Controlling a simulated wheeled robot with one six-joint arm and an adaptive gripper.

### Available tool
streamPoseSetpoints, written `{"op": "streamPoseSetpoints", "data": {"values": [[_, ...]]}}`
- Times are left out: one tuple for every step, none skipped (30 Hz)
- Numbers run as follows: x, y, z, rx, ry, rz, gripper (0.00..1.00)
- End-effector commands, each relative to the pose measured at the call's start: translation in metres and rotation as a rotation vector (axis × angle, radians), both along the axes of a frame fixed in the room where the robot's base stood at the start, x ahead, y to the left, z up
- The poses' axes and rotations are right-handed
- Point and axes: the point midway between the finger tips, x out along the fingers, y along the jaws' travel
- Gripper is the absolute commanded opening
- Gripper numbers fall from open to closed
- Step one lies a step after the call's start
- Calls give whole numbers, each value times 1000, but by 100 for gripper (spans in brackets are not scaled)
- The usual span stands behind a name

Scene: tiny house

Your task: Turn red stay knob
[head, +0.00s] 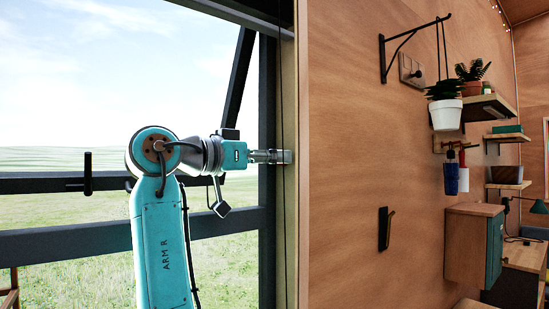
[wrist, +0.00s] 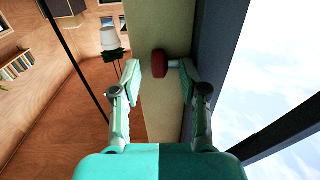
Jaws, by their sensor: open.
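The red knob (wrist: 159,65) is dark red and rounded. In the wrist view it shows against the pale strip of the window frame, between the tips of my two fingers. My gripper (wrist: 160,74) is open, with one finger on each side of the knob. In the head view my gripper (head: 284,157) reaches right to the window frame's edge, and the knob cannot be made out there.
The dark window frame (head: 268,90) and its slanted bar (head: 240,70) stand beside my arm. To the right is a wooden wall (head: 345,150) with a black hook (head: 385,228), a hanging white plant pot (head: 446,114) and shelves. Open grassland shows through the window.

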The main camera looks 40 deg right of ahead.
Motion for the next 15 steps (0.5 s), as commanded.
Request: {"op": "streamPoseSetpoints", "data": {"values": [[0,-3,0,0,0,-1,44],[0,-5,0,0,0,-1,44],[0,-6,0,0,0,-1,44],[0,-6,0,0,0,-1,44],[0,-7,0,0,0,0,44],[0,-7,0,0,0,0,44],[0,-7,0,0,0,0,44],[0,-7,0,0,0,0,44],[0,-7,0,0,0,0,44],[0,-7,0,0,0,0,44],[0,-7,0,0,0,0,44],[0,-7,0,0,0,0,39],[0,-7,0,0,0,0,31],[0,-7,0,0,0,0,24],[0,-6,0,0,0,0,14]]}}
